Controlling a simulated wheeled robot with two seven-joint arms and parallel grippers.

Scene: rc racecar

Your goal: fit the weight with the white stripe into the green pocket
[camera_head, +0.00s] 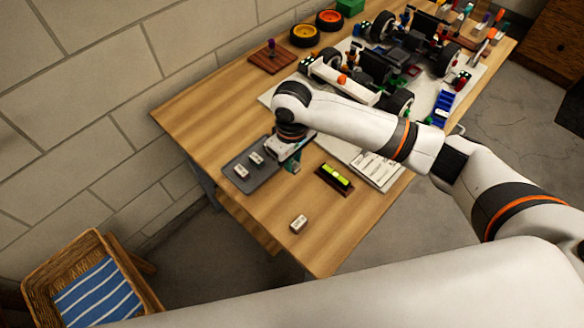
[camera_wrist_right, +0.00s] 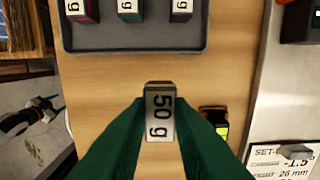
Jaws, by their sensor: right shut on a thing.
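My right gripper (camera_head: 290,165) is over the table beside the grey tray. In the right wrist view its green fingers (camera_wrist_right: 160,125) are shut on a small weight (camera_wrist_right: 160,115) with a pale "50 g" label. I cannot tell whether this weight has a white stripe. Three more labelled weights stand in the tray: a dark red one (camera_wrist_right: 82,10), a green one (camera_wrist_right: 130,9) and a dark purplish one (camera_wrist_right: 181,10). Another pale-topped weight (camera_head: 298,224) sits alone near the table's front edge. I cannot make out the green pocket for certain.
The grey tray (camera_head: 264,177) lies at the table's left. A yellow-green level (camera_head: 335,178) and a printed card (camera_head: 375,168) lie right of my gripper. The racecar (camera_head: 380,65) fills the back right. Bare wood (camera_head: 345,220) is free in front.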

